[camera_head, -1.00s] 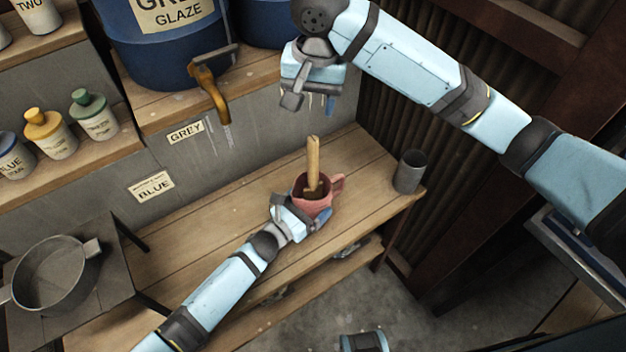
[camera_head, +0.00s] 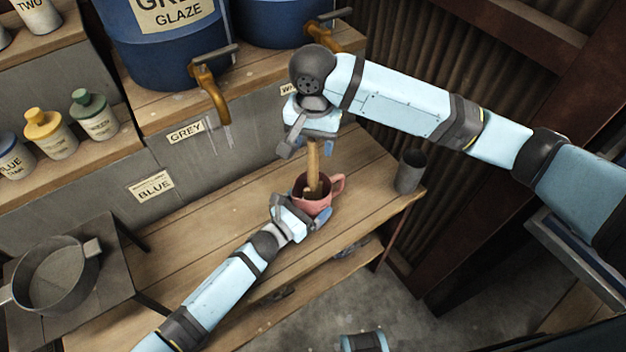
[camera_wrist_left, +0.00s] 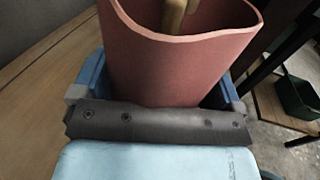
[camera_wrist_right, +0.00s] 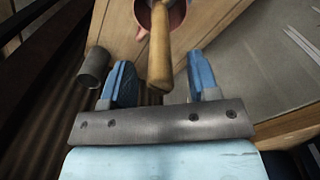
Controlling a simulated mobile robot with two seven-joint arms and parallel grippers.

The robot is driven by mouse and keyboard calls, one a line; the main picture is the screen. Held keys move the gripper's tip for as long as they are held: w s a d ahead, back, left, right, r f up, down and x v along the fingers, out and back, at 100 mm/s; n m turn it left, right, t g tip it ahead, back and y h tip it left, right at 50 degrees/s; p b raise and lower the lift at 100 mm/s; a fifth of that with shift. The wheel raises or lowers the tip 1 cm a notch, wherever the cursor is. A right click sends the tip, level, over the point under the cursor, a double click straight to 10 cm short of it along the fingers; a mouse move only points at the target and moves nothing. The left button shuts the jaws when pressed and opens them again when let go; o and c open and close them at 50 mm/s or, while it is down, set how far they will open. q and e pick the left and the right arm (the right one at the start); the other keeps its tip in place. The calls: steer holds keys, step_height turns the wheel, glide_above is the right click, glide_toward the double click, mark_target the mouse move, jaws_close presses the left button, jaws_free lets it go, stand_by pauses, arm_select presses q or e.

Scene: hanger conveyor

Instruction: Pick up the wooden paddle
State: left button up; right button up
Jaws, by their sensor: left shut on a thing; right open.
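The wooden paddle (camera_head: 314,165) stands upright in the pink mug (camera_head: 313,203) on the wooden bench. My left gripper (camera_head: 305,221) is shut on the mug; in the left wrist view its blue fingers hold the mug's wall (camera_wrist_left: 178,65) from both sides. My right gripper (camera_head: 311,145) is above the mug at the paddle's top end. In the right wrist view the right gripper (camera_wrist_right: 163,80) is open, and the paddle's handle (camera_wrist_right: 160,58) reaches between its fingers without visible contact. The paddle's lower end is hidden inside the mug.
A grey cup (camera_head: 409,171) stands at the bench's right end. Blue glaze barrels (camera_head: 150,50) with orange taps (camera_head: 208,90) stand on the shelf behind. A metal pan (camera_head: 52,278) sits on a small stand at left. The bench between pan and mug is clear.

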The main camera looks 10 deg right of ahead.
steer(key=shift+f, duration=0.8)
jaws_close()
steer(key=shift+r, duration=0.15)
step_height(320, 180, up, 18)
